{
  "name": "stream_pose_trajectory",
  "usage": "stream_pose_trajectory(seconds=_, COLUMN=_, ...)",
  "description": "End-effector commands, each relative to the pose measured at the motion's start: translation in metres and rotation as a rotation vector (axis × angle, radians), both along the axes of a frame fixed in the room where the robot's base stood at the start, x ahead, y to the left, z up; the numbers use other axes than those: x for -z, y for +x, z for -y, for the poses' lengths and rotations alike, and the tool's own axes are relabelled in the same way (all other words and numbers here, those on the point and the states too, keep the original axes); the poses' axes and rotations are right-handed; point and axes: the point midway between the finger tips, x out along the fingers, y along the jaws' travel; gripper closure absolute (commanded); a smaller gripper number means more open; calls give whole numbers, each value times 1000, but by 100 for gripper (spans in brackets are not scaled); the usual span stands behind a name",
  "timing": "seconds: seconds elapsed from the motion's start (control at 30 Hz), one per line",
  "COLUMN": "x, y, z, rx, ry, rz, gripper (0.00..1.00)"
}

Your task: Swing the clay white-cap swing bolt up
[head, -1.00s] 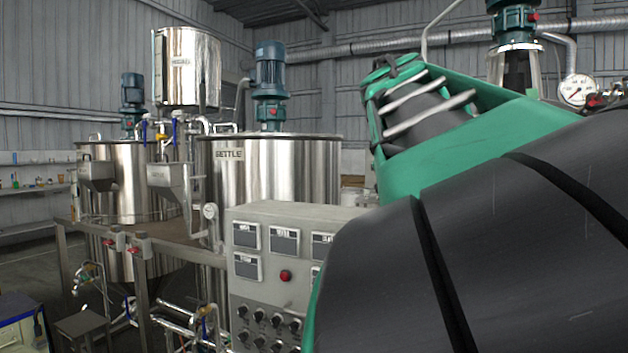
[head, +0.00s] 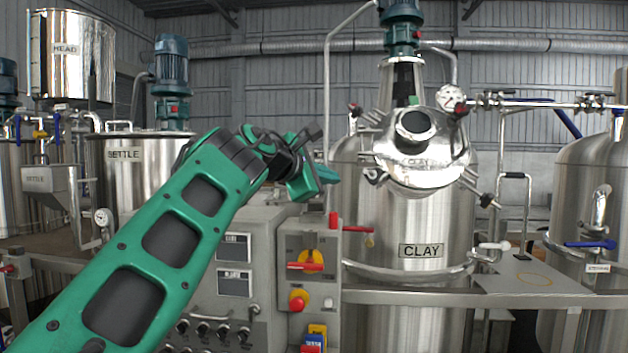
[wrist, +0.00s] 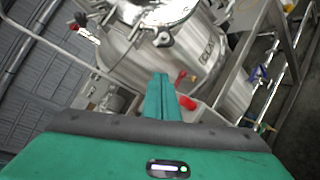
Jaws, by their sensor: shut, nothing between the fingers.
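The clay tank (head: 415,300) stands right of centre in the head view, with its round steel hatch lid (head: 430,172) tilted toward me. Several swing bolts sit around the lid, with red or dark caps on some.
A grey control cabinet (head: 258,235) with a red knob stands below my arm. A steel rail (head: 420,297) crosses in front of the tank. A pressure gauge (head: 451,97) and pipes are above the lid. Another tank (head: 575,210) stands at right.

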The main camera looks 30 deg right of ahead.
Motion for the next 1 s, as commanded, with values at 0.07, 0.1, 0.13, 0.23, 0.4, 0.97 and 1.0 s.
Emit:
stream_pose_trajectory(seconds=0.07, x=4, y=7, z=16, rx=4, ry=3, rz=0, gripper=100)
stream_pose_trajectory(seconds=0.1, x=6, y=10, z=22, rx=5, ry=3, rz=-1, gripper=100)
stream_pose_trajectory(seconds=0.13, x=7, y=13, z=27, rx=5, ry=3, rz=-1, gripper=100)
stream_pose_trajectory(seconds=0.23, x=11, y=22, z=43, rx=4, ry=3, rz=0, gripper=100)
stream_pose_trajectory(seconds=0.4, x=14, y=30, z=68, rx=4, ry=4, rz=3, gripper=100)
stream_pose_trajectory(seconds=0.97, x=-2, y=11, z=89, rx=0, ry=3, rz=2, gripper=100)
stream_pose_trajectory(seconds=1.0, x=-2, y=11, z=89, rx=0, ry=3, rz=2, gripper=100)
